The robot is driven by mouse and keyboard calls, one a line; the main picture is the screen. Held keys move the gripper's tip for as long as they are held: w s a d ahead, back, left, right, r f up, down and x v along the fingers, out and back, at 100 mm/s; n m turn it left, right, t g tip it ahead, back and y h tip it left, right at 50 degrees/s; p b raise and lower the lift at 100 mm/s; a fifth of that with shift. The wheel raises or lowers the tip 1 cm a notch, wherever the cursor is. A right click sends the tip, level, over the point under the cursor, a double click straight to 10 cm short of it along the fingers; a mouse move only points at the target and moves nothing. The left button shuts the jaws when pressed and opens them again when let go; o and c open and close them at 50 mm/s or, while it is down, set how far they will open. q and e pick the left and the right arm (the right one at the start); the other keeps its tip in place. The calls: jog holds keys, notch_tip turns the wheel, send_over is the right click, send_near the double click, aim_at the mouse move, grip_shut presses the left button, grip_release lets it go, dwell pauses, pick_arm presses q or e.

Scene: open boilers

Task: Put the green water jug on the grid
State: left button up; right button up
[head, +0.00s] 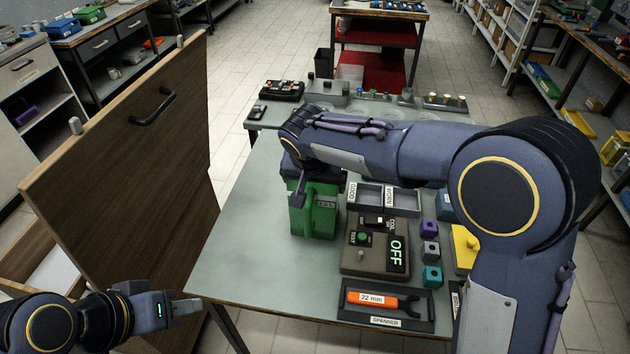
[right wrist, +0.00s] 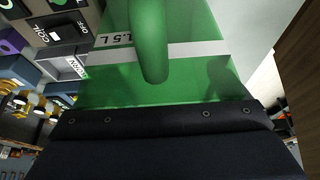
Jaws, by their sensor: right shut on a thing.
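The green water jug (head: 318,215) is upright over the left part of the grey table, beside the control box; I cannot tell whether it touches the table. My right arm reaches across from the right, and its gripper (head: 318,180) is at the top of the jug, shut on it. The fingers are mostly hidden. The right wrist view shows the jug's green body (right wrist: 190,75) close up, with its handle and a pale label band. My left gripper (head: 186,307) is low at the left, away from the jug; its finger opening is unclear. I cannot make out a grid.
The control box (head: 375,245) reads OFF. A grey divided tray (head: 384,197), small coloured blocks and a spanner tray (head: 385,308) crowd the table's right side. The table's front left is bare. A wooden panel (head: 130,140) with a black handle stands at the left.

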jog(key=o, duration=1)
jog(key=v, duration=1.2)
jog(key=shift+r, duration=0.15)
jog(key=s+d+f+y, duration=0.1)
jog(key=s+d+y, duration=0.1)
jog(key=s+d, duration=0.45)
jog(key=s+d+f+y, duration=0.1)
jog(key=s+d+f, duration=0.15)
jog(key=d, duration=0.75)
jog(key=s+d+f, duration=0.2)
jog(key=s+f, duration=0.1)
jog(key=s, duration=0.4)
jog(key=s+d+f+t+y, duration=0.1)
jog(key=s+f, duration=0.2)
jog(key=s, duration=0.5)
jog(key=shift+d+f+n+y, duration=0.3)
jog(key=shift+d, duration=0.05)
